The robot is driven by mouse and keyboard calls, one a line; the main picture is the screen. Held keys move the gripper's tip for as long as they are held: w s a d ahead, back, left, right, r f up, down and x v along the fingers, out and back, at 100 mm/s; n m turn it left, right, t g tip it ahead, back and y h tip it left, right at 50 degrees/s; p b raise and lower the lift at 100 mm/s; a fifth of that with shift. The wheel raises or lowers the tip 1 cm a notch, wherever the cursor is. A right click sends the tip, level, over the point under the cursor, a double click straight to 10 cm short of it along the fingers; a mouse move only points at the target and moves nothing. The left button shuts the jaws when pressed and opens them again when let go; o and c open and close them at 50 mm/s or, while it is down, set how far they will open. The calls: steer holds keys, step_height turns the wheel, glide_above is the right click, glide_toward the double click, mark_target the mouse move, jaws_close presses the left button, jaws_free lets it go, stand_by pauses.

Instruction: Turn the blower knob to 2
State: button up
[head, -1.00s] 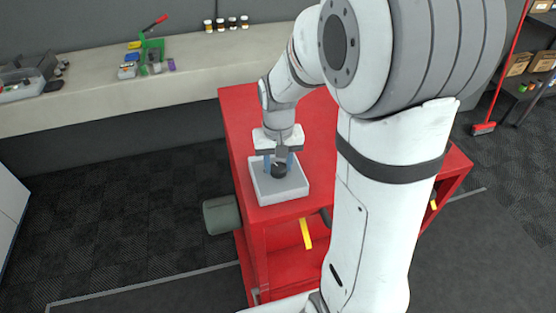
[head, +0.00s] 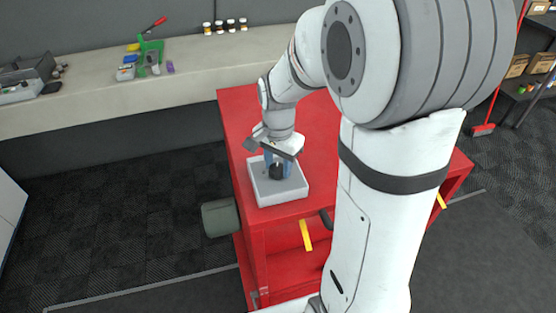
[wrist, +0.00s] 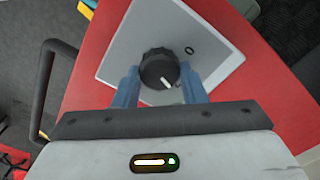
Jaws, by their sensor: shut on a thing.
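The blower knob (wrist: 159,68) is black and round with a white pointer line, on a light grey control box (wrist: 115,57). A "0" mark shows on the box to the right of the knob in the wrist view, and the pointer is turned away from it, toward the lower right. In the head view the knob (head: 277,171) and box (head: 267,195) sit on the red cart's near left corner. My gripper (wrist: 160,85) is shut on the knob, with a blue finger on each side. Other marks on the box are hidden or out of view.
The red cart top (head: 240,115) is clear around the box. A grey-green cylinder (head: 219,217) juts from its left side, and a yellow handle (head: 306,235) shows at the front. A bench (head: 95,103) with small tools and bottles runs along the back wall.

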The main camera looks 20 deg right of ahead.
mark_target(278, 167)
steer(key=shift+m, duration=0.3)
steer(key=o, duration=1)
steer(key=shift+r, duration=0.1)
step_height(278, 167, up, 8)
steer(key=shift+f, duration=0.1)
stand_by(0.4)
steer(key=s+n+t, duration=0.1)
steer(key=s+n, duration=0.2)
steer(key=s, duration=0.1)
steer(key=s+n+t, duration=0.1)
steer(key=s+n, duration=0.3)
steer(key=s, duration=0.1)
steer(key=s+f+n, duration=0.1)
steer(key=s+n, duration=0.2)
steer(key=s, duration=0.2)
steer(key=shift+s+n+t, duration=0.15)
steer(key=shift+n+t, duration=0.15)
steer(key=shift+t, duration=0.1)
